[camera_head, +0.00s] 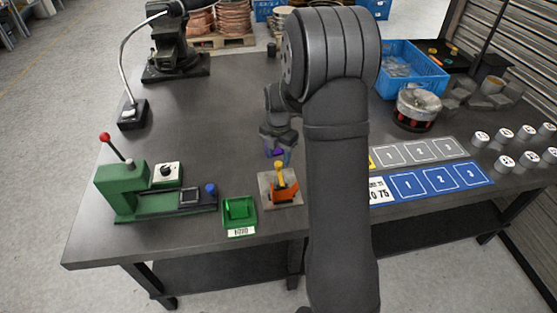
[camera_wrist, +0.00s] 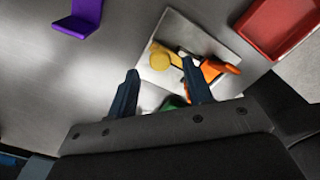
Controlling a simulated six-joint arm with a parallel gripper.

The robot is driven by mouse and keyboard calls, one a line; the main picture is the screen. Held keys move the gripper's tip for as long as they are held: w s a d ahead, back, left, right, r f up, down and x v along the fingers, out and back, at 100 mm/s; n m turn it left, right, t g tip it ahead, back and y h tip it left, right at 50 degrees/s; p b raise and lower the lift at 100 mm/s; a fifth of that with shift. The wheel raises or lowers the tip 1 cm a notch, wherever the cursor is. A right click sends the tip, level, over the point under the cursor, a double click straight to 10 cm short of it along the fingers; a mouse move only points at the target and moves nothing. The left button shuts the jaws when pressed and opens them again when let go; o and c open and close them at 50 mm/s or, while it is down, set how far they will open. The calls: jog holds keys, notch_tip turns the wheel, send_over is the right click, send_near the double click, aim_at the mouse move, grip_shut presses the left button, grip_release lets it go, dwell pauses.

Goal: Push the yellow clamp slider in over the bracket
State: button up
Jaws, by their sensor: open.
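The yellow clamp slider (camera_head: 279,167) sits on a pale square plate (camera_head: 268,201) near the table's front edge, beside an orange part (camera_head: 285,193). In the wrist view the yellow slider (camera_wrist: 162,57) has a round end, and the orange part (camera_wrist: 214,69) lies to its right on the plate (camera_wrist: 185,32). My gripper (camera_wrist: 161,68) is open and empty, its two dark fingers apart and pointing toward the plate. In the head view my gripper (camera_head: 280,147) is just behind the plate, above the table. A green piece (camera_wrist: 175,101) shows partly between the fingers. I cannot tell which part is the bracket.
A purple piece (camera_wrist: 86,17) lies on the table near the plate. A red tray (camera_wrist: 282,26) stands beyond the plate's right side. A green tray (camera_head: 240,212) and a green press (camera_head: 125,190) stand to the left. Blue numbered mats (camera_head: 435,184) lie right of my arm.

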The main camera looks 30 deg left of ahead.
aim_at(281, 180)
jog(key=shift+f, duration=1.3)
grip_shut()
jog(key=shift+s+d, duration=1.4)
grip_release()
jog(key=shift+r, duration=0.1)
notch_tip(281, 180, up, 17)
jog(key=shift+r, duration=0.15)
